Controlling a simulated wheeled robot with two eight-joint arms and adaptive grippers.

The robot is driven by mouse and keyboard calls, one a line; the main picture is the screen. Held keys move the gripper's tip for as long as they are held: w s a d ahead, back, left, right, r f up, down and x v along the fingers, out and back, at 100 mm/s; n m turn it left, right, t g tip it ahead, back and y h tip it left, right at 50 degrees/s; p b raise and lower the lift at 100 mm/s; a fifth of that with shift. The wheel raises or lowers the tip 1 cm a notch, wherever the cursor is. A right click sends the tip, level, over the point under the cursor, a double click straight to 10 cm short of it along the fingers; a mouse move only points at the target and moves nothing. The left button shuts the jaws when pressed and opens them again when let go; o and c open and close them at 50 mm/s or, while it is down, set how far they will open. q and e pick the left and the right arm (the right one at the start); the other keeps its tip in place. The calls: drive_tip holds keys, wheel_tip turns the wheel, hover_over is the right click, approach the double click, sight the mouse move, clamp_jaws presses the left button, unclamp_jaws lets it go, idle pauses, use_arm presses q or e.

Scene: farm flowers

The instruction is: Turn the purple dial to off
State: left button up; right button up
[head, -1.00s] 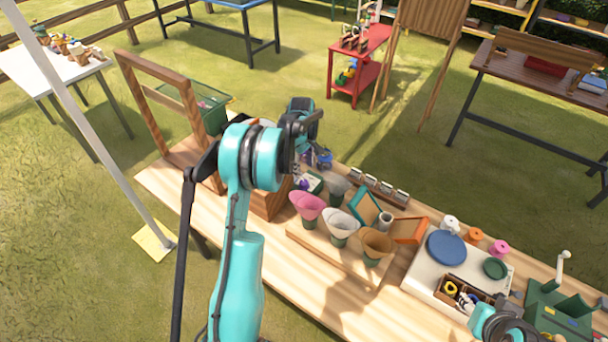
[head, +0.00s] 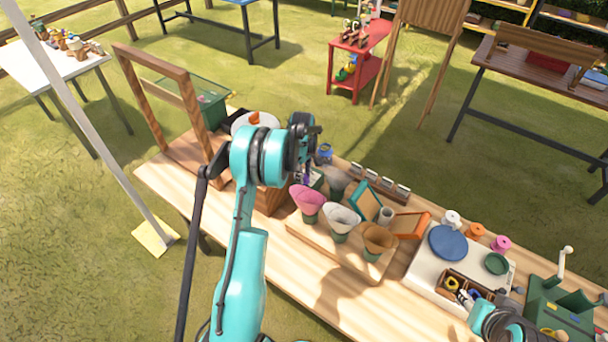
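A small white and green box (head: 316,179) stands on the wooden table, behind the pink cone. A small purple spot (head: 298,178) shows at its left side, partly covered by my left wrist. It may be the purple dial, but its setting is too small to read. My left gripper (head: 303,168) points down close to this spot, mostly hidden behind its own wrist. I cannot tell whether its fingers are open or touch the dial.
Pink, white and brown cones (head: 342,218) stand on a wooden board just in front and right of the box. A wooden frame (head: 168,110) rises at the left. A blue jar (head: 324,153) is behind. A white board (head: 425,275) with spools is at the right.

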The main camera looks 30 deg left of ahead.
use_arm(q)
clamp_jaws()
drive_tip(key=m+b, duration=0.1)
drive_tip(key=m, duration=0.2)
drive_tip(key=shift+f+m+b, duration=0.1)
drive_tip(key=shift+m+b, duration=0.3)
drive_tip(key=m+b, duration=0.1)
drive_tip(key=m, duration=0.4)
drive_tip(key=shift+m+b, duration=0.3)
drive_tip(key=shift+m, duration=0.1)
drive_tip(key=o, duration=0.9)
unclamp_jaws()
drive_tip(key=shift+c, duration=0.2)
drive_tip(key=shift+w, duration=0.1)
